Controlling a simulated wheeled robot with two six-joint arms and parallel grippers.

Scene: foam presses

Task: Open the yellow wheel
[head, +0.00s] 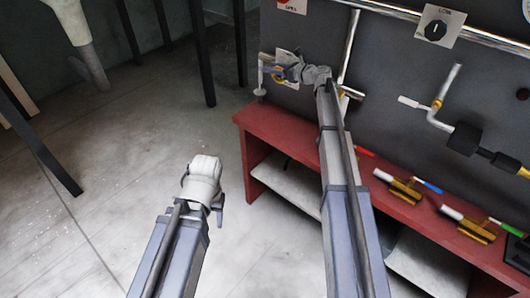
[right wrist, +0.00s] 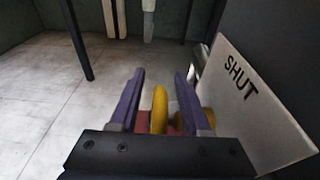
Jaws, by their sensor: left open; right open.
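The yellow wheel (right wrist: 159,108) shows in the right wrist view, seen nearly edge-on between the two purple fingers of my right gripper (right wrist: 158,92). The fingers stand apart, with a gap visible on each side of the wheel. In the head view my right gripper (head: 284,69) is at the left end of the dark panel, and the wheel there is mostly hidden by it. My left gripper (head: 203,190) is over the floor, away from the panel. It is open, with its fingers mostly hidden by the wrist.
A white plate reading SHUT (right wrist: 243,92) is right of the wheel, close to my right gripper. A red bench (head: 395,203) runs below the dark panel (head: 390,80), with several valve pieces on it. A lever valve (head: 440,100) is further right.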

